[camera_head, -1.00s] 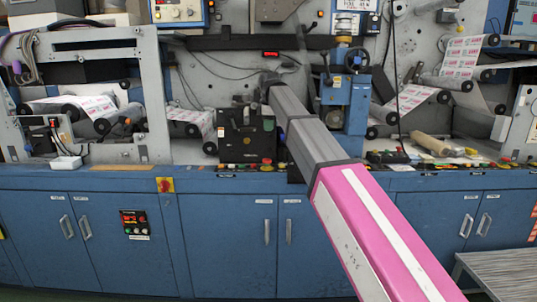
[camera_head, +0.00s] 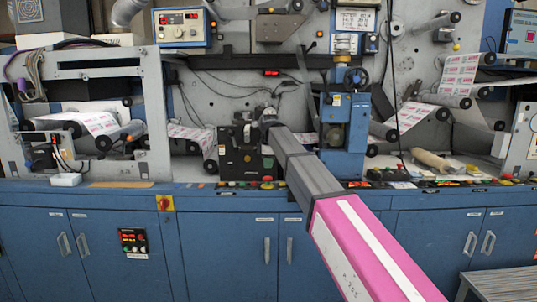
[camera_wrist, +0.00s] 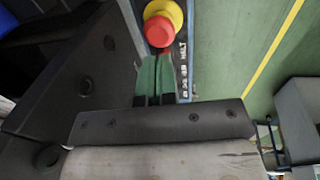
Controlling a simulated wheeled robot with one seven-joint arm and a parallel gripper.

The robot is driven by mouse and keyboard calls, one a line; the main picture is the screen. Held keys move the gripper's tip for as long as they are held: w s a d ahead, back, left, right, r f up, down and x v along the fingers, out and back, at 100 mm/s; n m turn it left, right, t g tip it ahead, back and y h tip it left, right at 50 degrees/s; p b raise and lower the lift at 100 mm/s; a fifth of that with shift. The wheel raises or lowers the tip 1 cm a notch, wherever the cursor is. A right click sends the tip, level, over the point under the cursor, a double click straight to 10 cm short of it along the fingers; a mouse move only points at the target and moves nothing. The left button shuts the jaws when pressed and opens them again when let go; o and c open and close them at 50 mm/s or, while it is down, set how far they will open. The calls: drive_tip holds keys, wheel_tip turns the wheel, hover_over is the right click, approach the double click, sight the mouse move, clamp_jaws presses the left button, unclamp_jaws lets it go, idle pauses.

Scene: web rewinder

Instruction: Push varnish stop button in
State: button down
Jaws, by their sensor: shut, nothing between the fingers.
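A red mushroom button (camera_wrist: 159,30) on a yellow collar sits at the top middle of the wrist view. Its lettered label (camera_wrist: 183,68) is too small to read, so I cannot tell for sure that it is the varnish stop button. A red button with yellow under it (camera_head: 267,182) also shows on the machine ledge in the head view, right of a black box. My gripper (camera_wrist: 155,62) is shut and empty, its fingertips just below the red button in the picture. I cannot tell whether they touch it. In the head view my gripper cannot be made out.
The black box (camera_head: 239,153) stands close to my arm, and a dark plate (camera_wrist: 75,85) fills the left of the wrist view. More buttons (camera_head: 475,181) line the ledge at right. Blue cabinets (camera_head: 235,250) are below. Green floor (camera_wrist: 235,50) shows beyond the ledge.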

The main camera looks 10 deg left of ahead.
sight(268, 178)
drive_tip(key=shift+w+a+f, duration=0.1)
drive_tip(key=shift+w+f, duration=0.1)
drive_tip(key=shift+f, duration=1)
drive_tip(key=shift+w+a+f, duration=0.1)
drive_tip(key=shift+w+f, duration=0.1)
drive_tip(key=shift+f, duration=1)
drive_tip(key=shift+s+d+f, duration=0.1)
drive_tip(key=shift+f, duration=1.15)
wheel_tip(268, 178, up, 15)
drive_tip(key=s, duration=0.2)
drive_tip(key=shift+d, duration=0.4)
drive_tip(key=shift+s+f, duration=0.1)
drive_tip(key=shift+s, duration=0.05)
